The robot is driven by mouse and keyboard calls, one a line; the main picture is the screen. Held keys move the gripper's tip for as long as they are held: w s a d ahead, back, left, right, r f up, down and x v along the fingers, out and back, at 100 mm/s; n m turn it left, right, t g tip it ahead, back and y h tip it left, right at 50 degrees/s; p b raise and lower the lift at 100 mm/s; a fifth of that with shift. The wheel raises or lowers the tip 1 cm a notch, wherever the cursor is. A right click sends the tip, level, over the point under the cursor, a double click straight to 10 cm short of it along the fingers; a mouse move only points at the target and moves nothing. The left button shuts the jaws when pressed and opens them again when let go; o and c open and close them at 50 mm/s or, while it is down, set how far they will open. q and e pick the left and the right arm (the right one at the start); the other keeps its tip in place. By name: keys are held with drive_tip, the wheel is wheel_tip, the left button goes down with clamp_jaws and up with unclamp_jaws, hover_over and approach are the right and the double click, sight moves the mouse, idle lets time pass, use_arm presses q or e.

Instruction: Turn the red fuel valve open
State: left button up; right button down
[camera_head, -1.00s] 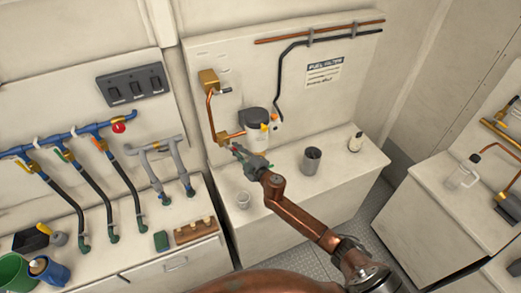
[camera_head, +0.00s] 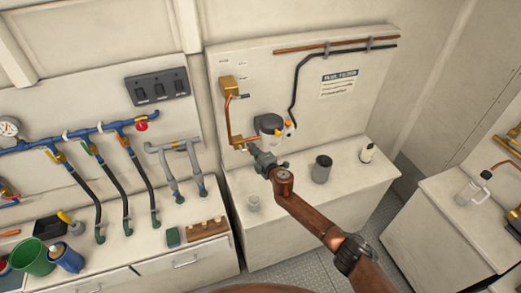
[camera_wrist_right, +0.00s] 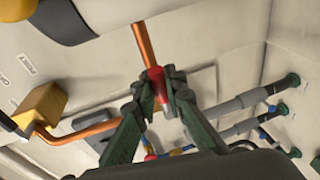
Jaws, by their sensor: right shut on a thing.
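The red fuel valve handle (camera_wrist_right: 158,88) shows in the right wrist view, between the green fingers of my right gripper (camera_wrist_right: 160,84). The fingers are shut on it, and a copper pipe (camera_wrist_right: 143,45) runs up beside it. In the head view my right gripper (camera_head: 251,149) is at the brass fitting (camera_head: 237,142) at the foot of the copper pipe, below and left of the fuel filter (camera_head: 268,126). There the gripper mostly hides the red handle. I cannot tell the valve's exact angle. My left gripper is not in view.
A clear cup (camera_head: 253,203), a grey canister (camera_head: 321,169) and a white bottle (camera_head: 367,153) stand on the bench around my right arm. A blue manifold (camera_head: 85,133) with a separate red knob (camera_head: 141,126) is on the left wall.

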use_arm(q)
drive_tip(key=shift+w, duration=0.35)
use_arm(e)
drive_tip(key=shift+a, duration=0.1)
drive_tip(key=c, duration=2.3)
unclamp_jaws()
drive_tip(key=o, duration=0.3)
drive_tip(key=shift+o, duration=0.2)
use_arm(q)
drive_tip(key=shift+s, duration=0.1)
use_arm(e)
drive_tip(key=v, duration=1.2)
